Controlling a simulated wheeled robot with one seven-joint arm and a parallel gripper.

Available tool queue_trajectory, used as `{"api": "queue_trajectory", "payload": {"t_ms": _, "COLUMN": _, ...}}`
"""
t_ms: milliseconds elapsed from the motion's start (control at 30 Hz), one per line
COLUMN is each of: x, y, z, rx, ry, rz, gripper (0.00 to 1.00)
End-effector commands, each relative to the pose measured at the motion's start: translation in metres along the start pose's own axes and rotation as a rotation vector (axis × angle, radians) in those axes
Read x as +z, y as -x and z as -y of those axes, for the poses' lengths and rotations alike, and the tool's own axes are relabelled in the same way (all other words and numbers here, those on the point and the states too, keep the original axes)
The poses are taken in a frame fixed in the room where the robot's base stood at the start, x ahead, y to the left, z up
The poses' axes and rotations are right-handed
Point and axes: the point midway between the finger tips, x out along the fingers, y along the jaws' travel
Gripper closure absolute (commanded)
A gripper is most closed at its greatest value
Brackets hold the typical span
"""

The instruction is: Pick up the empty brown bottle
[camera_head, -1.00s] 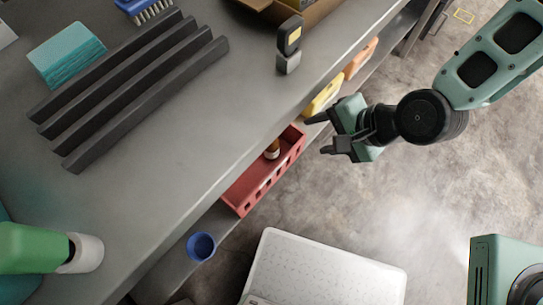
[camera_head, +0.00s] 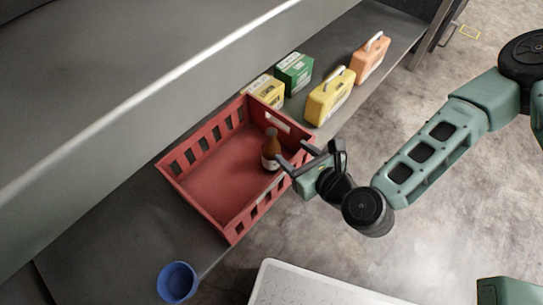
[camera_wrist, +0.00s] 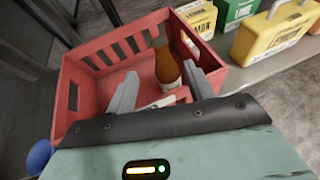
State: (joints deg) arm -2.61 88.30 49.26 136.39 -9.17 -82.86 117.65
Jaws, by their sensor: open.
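The brown bottle (camera_head: 270,149) stands in a red crate (camera_head: 202,213) on the lower shelf, near the crate's right end. It has a pale label low on its body. My gripper (camera_head: 293,160) is open and empty at the crate's right rim, just right of the bottle. In the wrist view the bottle (camera_wrist: 166,62) shows beyond and between the two fingers (camera_wrist: 160,88), with its lower part partly hidden. Whether the fingers are over the rim or still outside it I cannot tell exactly.
Yellow (camera_head: 330,95), green (camera_head: 294,72) and orange (camera_head: 370,57) boxes stand on the shelf beyond the crate. A blue cup (camera_head: 177,283) is at the front left. The upper shelf (camera_head: 120,90) overhangs the crate's left side. A white slab (camera_head: 310,287) lies below.

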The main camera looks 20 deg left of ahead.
Motion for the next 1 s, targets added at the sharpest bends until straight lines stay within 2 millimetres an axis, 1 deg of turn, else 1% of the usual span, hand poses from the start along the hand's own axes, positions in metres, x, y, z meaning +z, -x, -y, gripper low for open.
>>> {"api": "queue_trajectory", "payload": {"t_ms": 33, "x": -0.002, "y": -0.013, "z": 0.000, "rx": 0.000, "ry": 0.004, "rz": 0.004, "gripper": 0.47}}
{"api": "queue_trajectory", "payload": {"t_ms": 100, "x": -0.002, "y": -0.028, "z": 0.000, "rx": 0.000, "ry": 0.004, "rz": 0.003, "gripper": 0.47}}
{"api": "queue_trajectory", "payload": {"t_ms": 200, "x": -0.002, "y": -0.048, "z": 0.000, "rx": 0.000, "ry": 0.005, "rz": 0.003, "gripper": 0.47}}
{"api": "queue_trajectory", "payload": {"t_ms": 300, "x": -0.002, "y": -0.064, "z": 0.000, "rx": 0.001, "ry": 0.004, "rz": 0.002, "gripper": 0.47}}
{"api": "queue_trajectory", "payload": {"t_ms": 400, "x": -0.002, "y": -0.074, "z": -0.001, "rx": 0.001, "ry": 0.003, "rz": 0.000, "gripper": 0.47}}
{"api": "queue_trajectory", "payload": {"t_ms": 567, "x": -0.002, "y": -0.084, "z": 0.000, "rx": 0.001, "ry": 0.003, "rz": 0.000, "gripper": 0.47}}
{"api": "queue_trajectory", "payload": {"t_ms": 800, "x": -0.004, "y": -0.118, "z": 0.002, "rx": 0.001, "ry": 0.005, "rz": 0.002, "gripper": 0.47}}
{"api": "queue_trajectory", "payload": {"t_ms": 900, "x": -0.003, "y": -0.128, "z": 0.002, "rx": 0.001, "ry": 0.004, "rz": 0.001, "gripper": 0.47}}
{"api": "queue_trajectory", "payload": {"t_ms": 1000, "x": -0.003, "y": -0.132, "z": 0.001, "rx": 0.003, "ry": 0.004, "rz": -0.001, "gripper": 0.47}}
